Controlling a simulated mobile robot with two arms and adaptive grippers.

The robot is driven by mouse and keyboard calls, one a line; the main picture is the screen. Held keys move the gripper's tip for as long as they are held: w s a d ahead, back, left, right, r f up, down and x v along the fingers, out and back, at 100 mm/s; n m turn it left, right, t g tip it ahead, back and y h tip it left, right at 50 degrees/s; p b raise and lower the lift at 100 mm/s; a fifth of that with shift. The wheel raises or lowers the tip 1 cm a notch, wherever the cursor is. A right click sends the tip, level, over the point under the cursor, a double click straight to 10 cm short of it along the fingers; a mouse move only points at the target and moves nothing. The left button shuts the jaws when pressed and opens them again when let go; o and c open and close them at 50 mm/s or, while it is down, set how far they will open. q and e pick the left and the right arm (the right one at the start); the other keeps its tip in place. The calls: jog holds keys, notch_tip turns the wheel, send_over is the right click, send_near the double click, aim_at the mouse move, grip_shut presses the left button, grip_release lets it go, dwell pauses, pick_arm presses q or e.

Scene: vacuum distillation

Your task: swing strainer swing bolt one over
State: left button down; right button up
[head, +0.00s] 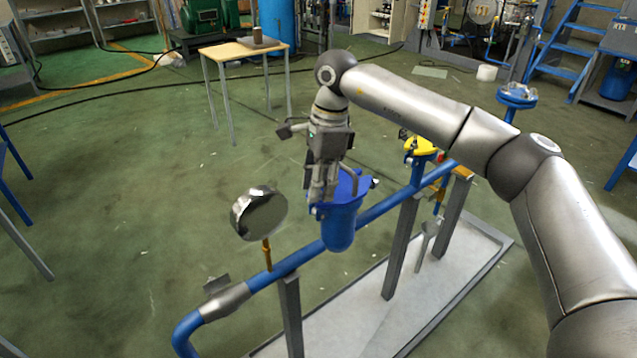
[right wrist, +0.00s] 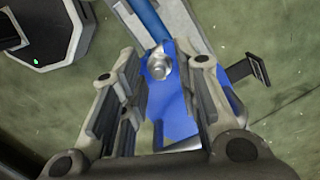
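The strainer is a blue pot-shaped body (head: 341,228) on the blue pipe in the head view. Its blue lid (head: 352,184) is partly hidden behind my right gripper (head: 322,192), which points down at the strainer's near left rim. In the right wrist view, a silver bolt head or nut (right wrist: 160,69), seemingly a swing bolt, shows over the blue strainer (right wrist: 178,118). It lies between the spread fingers of the right gripper (right wrist: 166,66), near their tips. I see no clear contact. The gripper looks open and empty. My left gripper is not in view.
A round gauge (head: 259,213) stands on the blue pipe (head: 385,208) left of the strainer. Grey posts hold the pipe over a pale base plate (head: 345,325). The floor at left is open.

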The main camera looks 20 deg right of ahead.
jog(key=shift+r, duration=0.1)
notch_tip(320, 180, up, 12)
jog(key=d, duration=0.1)
jog(key=shift+d, duration=0.35)
jog(key=shift+f, duration=0.2)
dwell(0.3)
